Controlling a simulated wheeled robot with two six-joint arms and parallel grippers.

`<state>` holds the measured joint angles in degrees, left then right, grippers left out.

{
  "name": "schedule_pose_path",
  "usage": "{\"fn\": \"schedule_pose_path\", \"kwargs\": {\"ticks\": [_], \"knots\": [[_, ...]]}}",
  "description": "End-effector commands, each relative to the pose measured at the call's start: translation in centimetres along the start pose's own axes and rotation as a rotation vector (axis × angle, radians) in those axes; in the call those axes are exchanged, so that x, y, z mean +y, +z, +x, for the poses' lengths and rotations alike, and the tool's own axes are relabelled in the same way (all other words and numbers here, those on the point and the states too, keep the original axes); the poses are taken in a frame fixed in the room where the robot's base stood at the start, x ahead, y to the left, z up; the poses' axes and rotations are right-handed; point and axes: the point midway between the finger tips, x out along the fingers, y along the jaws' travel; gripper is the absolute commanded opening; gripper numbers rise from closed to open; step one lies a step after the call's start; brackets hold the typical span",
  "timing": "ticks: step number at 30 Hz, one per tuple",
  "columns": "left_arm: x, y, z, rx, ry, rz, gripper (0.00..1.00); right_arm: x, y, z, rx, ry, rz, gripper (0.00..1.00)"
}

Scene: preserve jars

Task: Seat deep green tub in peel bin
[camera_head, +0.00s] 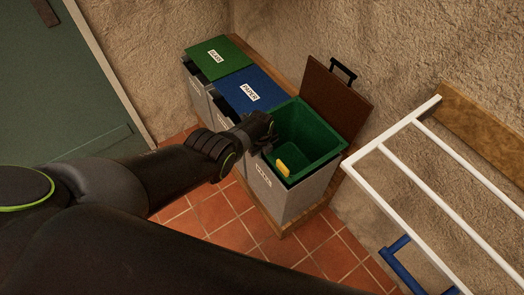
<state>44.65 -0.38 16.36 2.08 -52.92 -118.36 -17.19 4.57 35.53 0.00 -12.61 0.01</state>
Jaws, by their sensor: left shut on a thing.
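The deep green tub (308,128) is in the opening of the grey peel bin (305,198), the nearest bin of the row. Its green rim shows around the bin's top; I cannot tell whether it rests fully down. A yellow piece (282,168) shows at the tub's near left side. My left gripper (268,138) is at the tub's left edge, shut on the tub there; its fingertips are small and dark. The peel bin's brown lid (335,98) with a black handle stands open behind it. My right gripper is not in view.
A green-lidded bin (218,57) and a blue-lidded bin (252,90) stand shut to the left of the peel bin. A white rail rack (412,173) is at the right. A blue bar frame (405,262) is below it. Tiled floor (245,235) is clear in front.

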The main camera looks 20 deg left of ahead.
Motion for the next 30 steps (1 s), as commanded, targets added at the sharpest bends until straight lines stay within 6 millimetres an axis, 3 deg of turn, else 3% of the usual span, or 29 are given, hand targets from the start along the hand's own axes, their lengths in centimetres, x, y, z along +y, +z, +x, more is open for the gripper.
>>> {"fn": "schedule_pose_path", "kwargs": {"ticks": [25, 26, 30], "knots": [[0.05, -0.14, 1.06, 0.000, -0.001, 0.000, 0.00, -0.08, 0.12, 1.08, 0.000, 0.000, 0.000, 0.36], [0.04, -0.13, 1.02, 0.000, -0.001, 0.000, 0.18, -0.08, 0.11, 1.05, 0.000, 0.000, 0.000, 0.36], [0.06, -0.13, 0.95, 0.000, 0.000, 0.000, 0.36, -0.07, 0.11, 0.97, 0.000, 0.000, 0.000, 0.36]]}}
